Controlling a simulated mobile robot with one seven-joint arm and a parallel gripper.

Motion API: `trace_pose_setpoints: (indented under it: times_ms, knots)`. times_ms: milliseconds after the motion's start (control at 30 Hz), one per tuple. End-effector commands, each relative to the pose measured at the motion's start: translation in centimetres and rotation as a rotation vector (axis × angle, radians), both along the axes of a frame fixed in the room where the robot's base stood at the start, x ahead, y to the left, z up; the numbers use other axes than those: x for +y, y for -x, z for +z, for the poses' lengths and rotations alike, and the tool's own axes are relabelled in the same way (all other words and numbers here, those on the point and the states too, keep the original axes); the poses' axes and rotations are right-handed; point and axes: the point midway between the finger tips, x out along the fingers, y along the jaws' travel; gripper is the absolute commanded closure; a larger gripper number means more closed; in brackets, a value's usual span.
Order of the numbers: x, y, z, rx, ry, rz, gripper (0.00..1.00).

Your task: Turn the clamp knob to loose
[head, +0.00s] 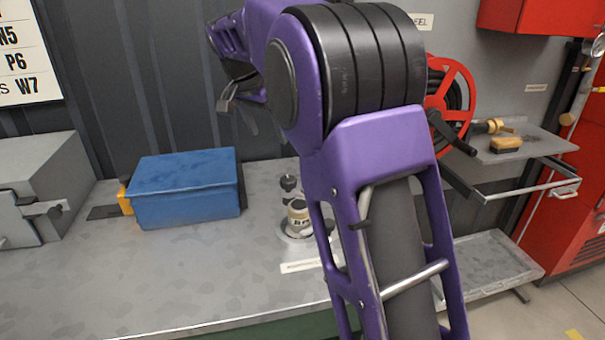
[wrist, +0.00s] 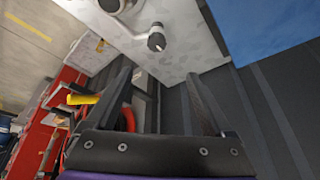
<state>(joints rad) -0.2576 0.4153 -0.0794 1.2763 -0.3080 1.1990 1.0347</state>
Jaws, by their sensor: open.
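A small dark knob (head: 289,183), which looks like the clamp knob, stands on the grey bench beside a pale labelled cylinder (head: 298,213) on a round base. In the wrist view the black knob (wrist: 156,41) shows end-on at the top, joined to a pale fitting that the frame edge cuts off. I cannot read its setting. My gripper (head: 238,107) is open and empty, up and to the left of the knob in the head view, apart from it. In the wrist view the fingers of my gripper (wrist: 160,72) are spread, with nothing between them.
A blue box (head: 185,188) sits on the bench (head: 130,280) left of the knob. A grey metal case (head: 35,190) stands further left. A red hose reel (head: 452,92) and a shelf with a brass nozzle (head: 493,126) are at the right. The front bench is clear.

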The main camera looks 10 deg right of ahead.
Motion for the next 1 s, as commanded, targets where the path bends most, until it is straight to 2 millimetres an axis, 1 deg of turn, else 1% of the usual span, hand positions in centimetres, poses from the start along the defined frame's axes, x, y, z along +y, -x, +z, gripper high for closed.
trace_pose_setpoints:
  times_ms: [200, 267, 367, 800, 1000]
  knots:
    - [0.3, 0.2, -0.4, 0.036, 0.006, 0.014, 0.14]
    - [0.2, 0.1, -0.9, 0.038, 0.007, 0.014, 0.14]
    - [-0.2, -0.3, -2.3, 0.039, 0.006, 0.013, 0.14]
    - [-2.7, -2.9, -11.1, 0.039, 0.006, 0.012, 0.14]
    - [-3.6, -3.9, -14.3, 0.037, 0.006, 0.013, 0.14]
